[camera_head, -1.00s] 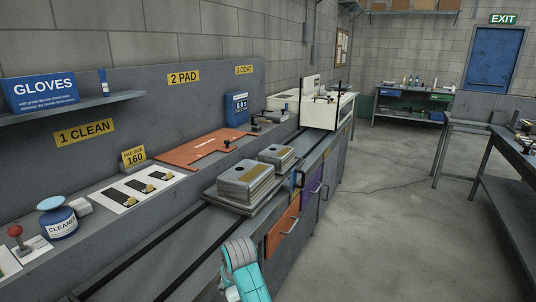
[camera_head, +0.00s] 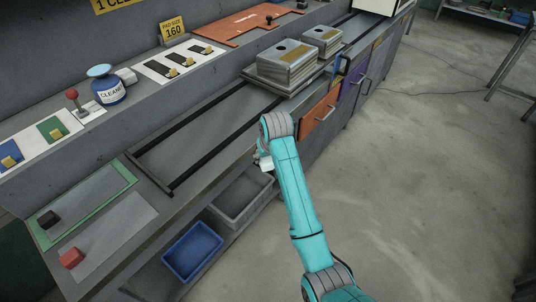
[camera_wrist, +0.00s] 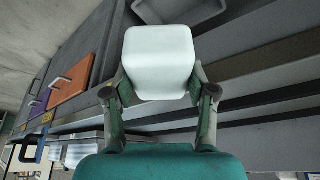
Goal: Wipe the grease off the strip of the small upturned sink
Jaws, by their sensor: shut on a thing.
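Two upturned metal sinks stand on a platform on the bench in the head view. The small upturned sink (camera_head: 322,38) is behind and right of the larger upturned sink (camera_head: 290,64). My gripper (camera_wrist: 158,76) is shut on a white block with rounded corners (camera_wrist: 158,55), held between both fingers in the wrist view. In the head view my arm hides most of the gripper. The white block (camera_head: 264,163) shows at the bench's front edge, nearer than the sinks and apart from them.
Dark rails (camera_head: 205,135) run along the bench towards the sinks. Grey bin (camera_head: 242,195) and blue bin (camera_head: 192,250) sit below. A blue handle (camera_head: 343,65) stands beside the sinks.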

